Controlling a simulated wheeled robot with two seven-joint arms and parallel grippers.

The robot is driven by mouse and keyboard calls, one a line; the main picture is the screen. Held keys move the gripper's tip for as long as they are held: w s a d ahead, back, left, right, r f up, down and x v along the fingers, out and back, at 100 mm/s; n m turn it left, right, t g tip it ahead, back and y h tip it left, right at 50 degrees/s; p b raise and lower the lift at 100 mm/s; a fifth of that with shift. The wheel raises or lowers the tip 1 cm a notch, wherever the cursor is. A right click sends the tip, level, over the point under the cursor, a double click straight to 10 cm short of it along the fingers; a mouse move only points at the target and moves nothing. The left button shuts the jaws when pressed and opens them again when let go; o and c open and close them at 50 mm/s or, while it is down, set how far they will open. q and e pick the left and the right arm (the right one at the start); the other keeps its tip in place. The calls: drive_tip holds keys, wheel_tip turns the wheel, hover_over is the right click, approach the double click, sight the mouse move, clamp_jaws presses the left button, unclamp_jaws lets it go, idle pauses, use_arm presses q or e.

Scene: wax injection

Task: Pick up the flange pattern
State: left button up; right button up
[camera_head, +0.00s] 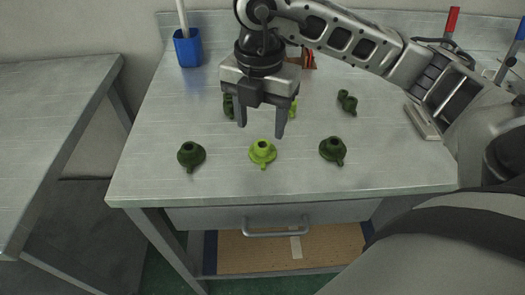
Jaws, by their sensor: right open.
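A light green flange-shaped pattern (262,152) with a round base and raised hub stands on the metal table (180,115), near its front middle. Dark green patterns of similar shape stand to its left (191,155) and right (333,150). My right gripper (260,131) points down with its fingers apart and nothing between them. In the picture its fingertips are just above and behind the light green pattern; the exact height gap is hard to judge. My left gripper is out of view.
Behind my right gripper are a partly hidden dark green piece (228,106) and a light green piece. Another dark green piece (347,102) lies farther right. A blue cup (187,48) stands at the back left. Red- and blue-handled tools are at the right. The table's front left is clear.

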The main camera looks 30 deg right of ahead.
sight(262, 144)
drive_tip(key=f, duration=0.5)
drive_tip(key=shift+w+d+f, duration=0.1)
drive_tip(key=shift+d+f, duration=0.15)
drive_tip(key=shift+f, duration=0.05)
drive_tip(key=shift+c, duration=0.3)
drive_tip(key=c, duration=1)
